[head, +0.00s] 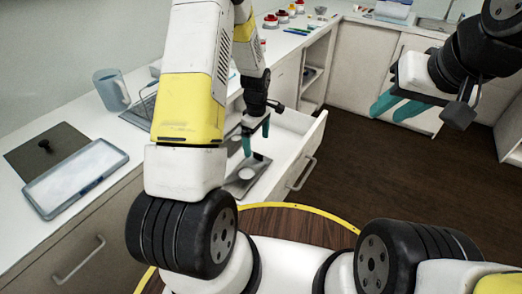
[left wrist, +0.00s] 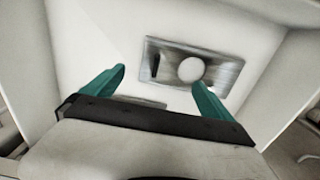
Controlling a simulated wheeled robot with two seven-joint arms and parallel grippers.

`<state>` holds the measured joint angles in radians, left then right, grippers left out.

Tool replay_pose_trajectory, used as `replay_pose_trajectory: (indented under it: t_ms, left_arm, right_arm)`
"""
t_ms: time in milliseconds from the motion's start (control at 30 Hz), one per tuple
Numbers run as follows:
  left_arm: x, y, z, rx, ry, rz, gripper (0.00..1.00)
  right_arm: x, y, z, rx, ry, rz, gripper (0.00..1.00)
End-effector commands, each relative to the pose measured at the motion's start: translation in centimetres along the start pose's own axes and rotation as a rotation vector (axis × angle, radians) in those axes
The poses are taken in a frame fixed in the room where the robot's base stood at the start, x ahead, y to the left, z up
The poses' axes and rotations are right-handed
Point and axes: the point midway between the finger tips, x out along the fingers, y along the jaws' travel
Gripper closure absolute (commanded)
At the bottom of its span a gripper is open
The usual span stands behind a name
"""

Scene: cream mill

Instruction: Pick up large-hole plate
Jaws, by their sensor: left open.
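The large-hole plate (left wrist: 215,72) is a grey metal rectangle with one big round hole and a dark slot or handle at one end. It lies on the drawer's pale floor. In the head view a grey plate with a round pale opening (head: 240,188) shows inside the open drawer, partly hidden by my left arm. My left gripper (head: 257,139) hangs over the drawer, teal fingers apart and empty. In the left wrist view the gripper (left wrist: 160,78) has the plate beyond its fingertips, towards the right finger, not between them. My right gripper (head: 387,112) is raised at the right, fingers apart and empty.
The open white drawer (head: 306,150) has walls close around the left gripper. A second plate edge (left wrist: 140,101) shows partly behind the gripper.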

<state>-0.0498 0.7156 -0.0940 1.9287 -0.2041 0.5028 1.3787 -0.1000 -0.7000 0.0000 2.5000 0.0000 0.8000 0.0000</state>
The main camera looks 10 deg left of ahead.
Motion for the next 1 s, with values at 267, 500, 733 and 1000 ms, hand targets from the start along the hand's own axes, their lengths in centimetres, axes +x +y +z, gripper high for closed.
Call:
replay_pose_trajectory:
  t_ms: [267,500,733,1000]
  left_arm:
    - [3.1,-0.1,0.0,-0.003,-0.001,-0.005,0.03]
    - [6.6,-0.1,-0.1,-0.002,-0.002,-0.005,0.03]
    - [7.8,0.0,-0.1,-0.002,0.000,-0.001,0.03]
    - [7.8,0.0,-0.1,-0.002,0.000,-0.002,0.28]
  right_arm:
    - [0.0,0.0,0.0,0.000,0.000,0.000,0.67]
    - [0.0,0.0,0.0,0.000,0.000,0.000,0.67]
    - [0.0,0.0,0.0,0.000,0.000,0.000,0.67]
    - [0.0,0.0,0.0,0.000,0.000,0.000,0.67]
